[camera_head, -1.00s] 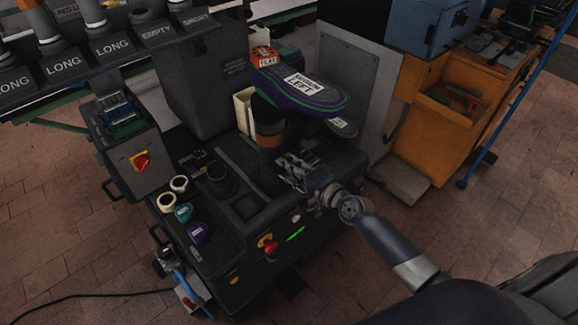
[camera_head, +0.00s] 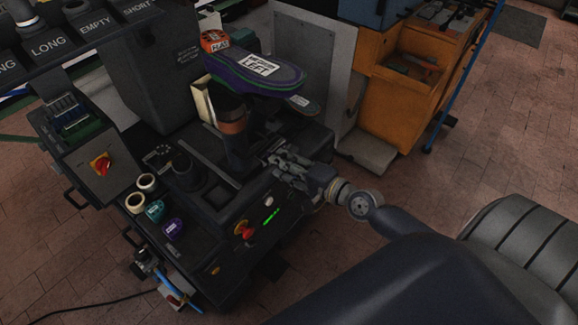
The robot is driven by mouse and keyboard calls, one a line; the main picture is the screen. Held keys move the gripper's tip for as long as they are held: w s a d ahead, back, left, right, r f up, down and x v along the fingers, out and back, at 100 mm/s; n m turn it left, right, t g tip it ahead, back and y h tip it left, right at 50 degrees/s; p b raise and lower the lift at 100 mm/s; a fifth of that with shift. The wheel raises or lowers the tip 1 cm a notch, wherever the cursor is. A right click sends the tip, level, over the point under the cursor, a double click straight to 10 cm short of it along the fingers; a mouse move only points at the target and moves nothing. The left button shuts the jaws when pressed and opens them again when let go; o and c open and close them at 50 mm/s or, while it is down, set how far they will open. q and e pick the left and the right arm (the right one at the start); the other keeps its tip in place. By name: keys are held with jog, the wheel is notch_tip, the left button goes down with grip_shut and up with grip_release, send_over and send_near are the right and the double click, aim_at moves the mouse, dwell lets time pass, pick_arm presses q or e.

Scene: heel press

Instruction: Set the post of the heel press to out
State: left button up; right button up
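The heel press (camera_head: 215,205) is a dark machine at left centre in the head view. Its post (camera_head: 232,125) stands upright with a brown band and carries a purple and green sole-shaped piece (camera_head: 255,72) labelled LEFT. My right gripper (camera_head: 272,158) is low at the right of the post, over the press's front top edge. Its fingers look dark against the dark press, so I cannot tell whether they are open or touching anything. My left gripper is out of view.
Cream, teal and purple rings (camera_head: 155,210) lie on the press's left top. A red button (camera_head: 241,228) and a green light are on its front. A grey control box (camera_head: 98,165) with a red knob stands left. An orange cabinet (camera_head: 405,100) stands at back right.

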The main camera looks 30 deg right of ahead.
jog(key=shift+v, duration=0.85)
jog(key=s+d+f+n+g+h, duration=0.15)
jog(key=s+f, duration=0.25)
jog(key=f, duration=0.6)
jog(key=s+d+f+n+g+h, duration=0.1)
jog(key=s+d+f+n+g, duration=0.15)
jog(key=f, duration=0.75)
jog(key=s+d+f+n+g+h, duration=0.15)
jog(key=s+f, duration=0.25)
jog(key=f, duration=0.6)
jog(key=s+a+f+n+g, duration=0.2)
jog(key=s+f, duration=0.4)
jog(key=s, duration=0.4)
jog(key=s+a+f+n+g+h, duration=0.1)
jog(key=s+a+f+n+g, duration=0.2)
jog(key=s, duration=0.7)
jog(key=s+a+f+n+g, duration=0.3)
jog(key=s+f+n, duration=0.3)
jog(key=s+f, duration=0.4)
jog(key=shift+s+a, duration=0.15)
jog(key=shift+a, duration=0.05)
